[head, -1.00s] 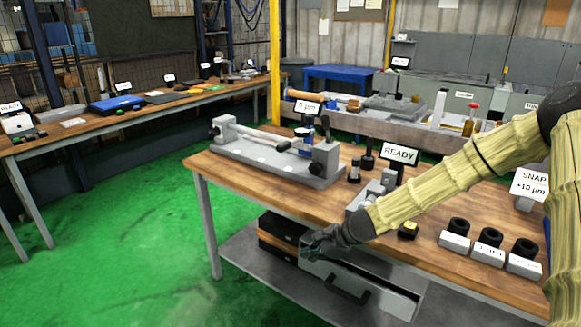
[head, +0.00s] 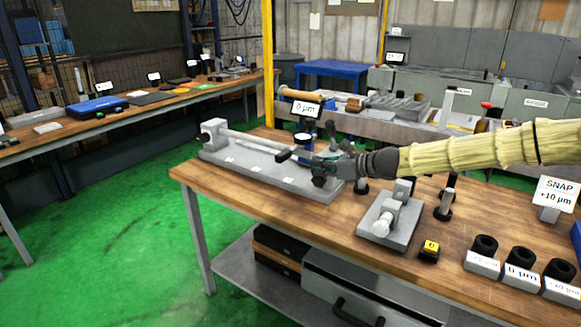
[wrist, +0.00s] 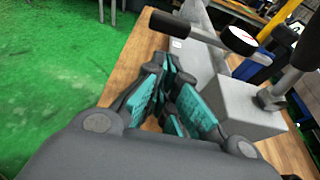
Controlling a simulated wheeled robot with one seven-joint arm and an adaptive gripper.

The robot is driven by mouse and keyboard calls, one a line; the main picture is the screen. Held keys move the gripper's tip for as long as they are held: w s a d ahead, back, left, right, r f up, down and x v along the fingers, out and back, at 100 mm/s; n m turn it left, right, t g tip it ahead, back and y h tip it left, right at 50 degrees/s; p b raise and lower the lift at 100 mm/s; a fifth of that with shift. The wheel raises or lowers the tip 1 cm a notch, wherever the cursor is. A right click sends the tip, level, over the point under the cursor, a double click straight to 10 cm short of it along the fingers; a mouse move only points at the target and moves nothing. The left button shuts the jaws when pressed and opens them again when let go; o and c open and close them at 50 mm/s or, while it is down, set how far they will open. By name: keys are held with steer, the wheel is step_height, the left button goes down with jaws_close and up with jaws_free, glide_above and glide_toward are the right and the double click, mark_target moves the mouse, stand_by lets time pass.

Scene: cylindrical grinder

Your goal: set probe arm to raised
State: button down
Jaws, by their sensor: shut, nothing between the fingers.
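The grey bench fixture (head: 270,173) stands on the wooden table in the head view, with a bar held along it. A black-handled lever, which looks like the probe arm, sticks out beside the blue-bodied dial gauge (head: 304,145). The wrist view shows its black handle (wrist: 172,24) and metal rod running toward the dial (wrist: 239,40). The rod looks roughly level. My gripper (head: 322,160) is at the right end of the fixture. Its teal-padded fingers (wrist: 178,75) are shut and empty, below and apart from the handle in the wrist view.
A small display (head: 306,107) reads 0 µm behind the fixture. A grey block (wrist: 240,103) is close right of my fingers. A smaller grey fixture (head: 388,228), a yellow-topped button (head: 430,248) and labelled ring stands (head: 482,264) are nearer. Open green floor lies left.

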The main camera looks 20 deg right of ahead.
steer(key=b+x, duration=0.1)
steer(key=x, duration=0.9)
steer(key=shift+w+f, duration=0.25)
stand_by(0.3)
steer(key=shift+a, duration=0.1)
steer(key=shift+r, duration=0.15)
